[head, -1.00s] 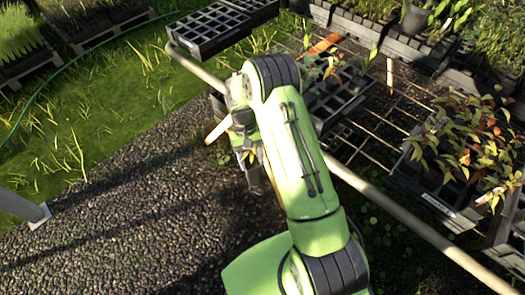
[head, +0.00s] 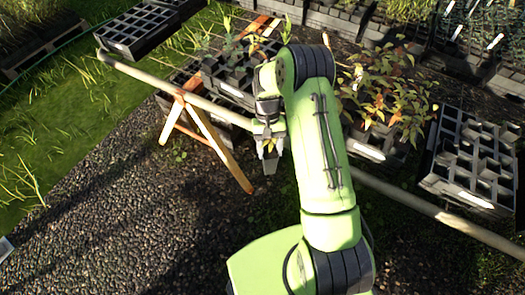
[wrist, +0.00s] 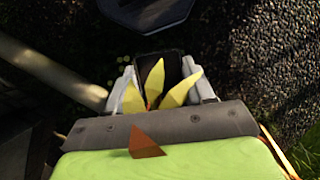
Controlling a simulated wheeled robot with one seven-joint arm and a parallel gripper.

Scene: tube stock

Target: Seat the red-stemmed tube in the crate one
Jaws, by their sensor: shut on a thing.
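My gripper (head: 268,138) is shut on a dark tube with yellow leaves, held in front of the bench's wooden rail. In the wrist view the tube's dark body (wrist: 160,72) sits between the two grey fingers, with yellow leaves (wrist: 185,88) over it. A reddish-brown leaf (wrist: 145,143) shows nearer the camera. The stem's colour is hard to tell. Several black crates stand on the bench: an empty one (head: 118,40) at left, one with green seedlings (head: 237,92), one with red-orange plants (head: 368,150), and one with open cells (head: 437,172) at right. I cannot tell which is crate one.
The long wooden rail (head: 408,205) crosses in front of the crates, with crossed wooden legs (head: 222,157) below it. More planted crates (head: 345,32) stand behind. Gravel (head: 110,190) in front is clear.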

